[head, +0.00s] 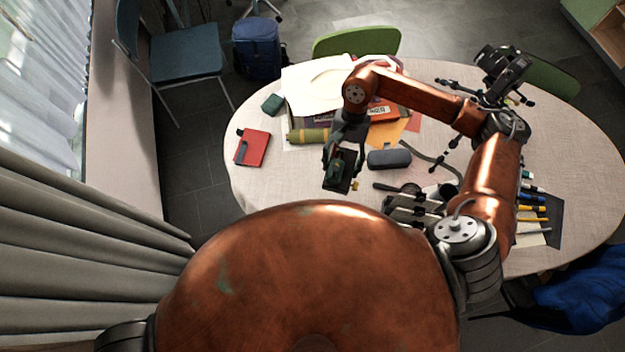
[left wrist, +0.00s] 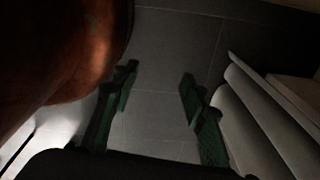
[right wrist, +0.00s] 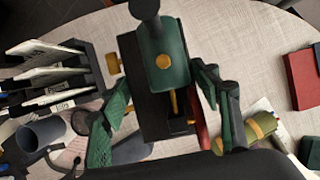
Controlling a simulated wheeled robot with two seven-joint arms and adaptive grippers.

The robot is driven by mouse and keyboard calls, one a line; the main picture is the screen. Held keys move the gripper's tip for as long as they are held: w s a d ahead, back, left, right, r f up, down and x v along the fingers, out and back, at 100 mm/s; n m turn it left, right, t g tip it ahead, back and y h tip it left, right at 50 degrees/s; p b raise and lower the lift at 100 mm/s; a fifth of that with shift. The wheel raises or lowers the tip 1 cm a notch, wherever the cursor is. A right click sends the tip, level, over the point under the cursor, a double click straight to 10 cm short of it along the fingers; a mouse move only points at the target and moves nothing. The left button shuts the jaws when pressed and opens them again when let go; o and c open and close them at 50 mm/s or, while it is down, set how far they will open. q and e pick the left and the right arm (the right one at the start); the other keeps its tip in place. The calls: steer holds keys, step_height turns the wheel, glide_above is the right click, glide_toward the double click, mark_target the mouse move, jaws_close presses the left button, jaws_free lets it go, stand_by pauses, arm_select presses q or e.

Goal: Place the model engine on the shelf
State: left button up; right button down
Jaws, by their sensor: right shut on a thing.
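The model engine (head: 340,174) has a dark green cylinder, brass parts and a black base. My right gripper (head: 343,155) holds it above the near side of the table. In the right wrist view the engine (right wrist: 162,45) sits between the green-padded fingers of the right gripper (right wrist: 160,88), and its lower part is partly hidden. My left gripper (left wrist: 158,78) is open and empty above the grey floor in the left wrist view; it does not show in the head view. A green and wood shelf unit (head: 598,38), only partly in view, stands at the top right corner of the head view.
The oval table (head: 262,198) holds a red notebook (head: 252,148), a grey case (head: 389,159), an olive roll (head: 308,136), papers, pens and a camera on a tripod (head: 503,66). A dark rack (right wrist: 90,70) stands close beside the engine in the right wrist view. Chairs surround the table.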

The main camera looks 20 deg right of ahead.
mark_target(334, 191)
steer(key=s+a+f+m+t, duration=0.1)
steer(key=s+m, duration=0.1)
steer(key=m, duration=0.1)
steer(key=s+a+f+m+t+y, duration=0.1)
steer(key=f+m, duration=0.1)
steer(key=m, duration=0.1)
steer(key=s+a+f+m+t+y, duration=0.1)
steer(key=s+m, duration=0.1)
steer(key=m, duration=0.1)
steer(key=shift+s+a+f+m+b, duration=0.2)
steer(key=shift+s+f+m+b, duration=0.1)
steer(key=shift+f+m+b, duration=0.1)
steer(key=w+f+m+t, duration=0.1)
steer(key=w+f+m, duration=0.1)
steer(key=w+f, duration=0.1)
steer(key=w+f+m, duration=0.2)
steer(key=w+f, duration=0.1)
steer(key=w, duration=0.1)
steer(key=w+f+m+t, duration=0.1)
steer(key=w+f+m, duration=0.1)
steer(key=w+f, duration=0.1)
steer(key=shift+w+a+f+t, duration=0.1)
steer(key=shift+w+a+t, duration=0.05)
steer(key=shift+w, duration=0.3)
steer(key=shift+w+a+f+t, duration=0.1)
steer(key=shift+w+a+t, duration=0.05)
steer(key=shift+w, duration=0.25)
steer(key=shift+w+f, duration=0.15)
steer(key=shift+f, duration=1.55)
steer(key=shift+f, duration=0.15)
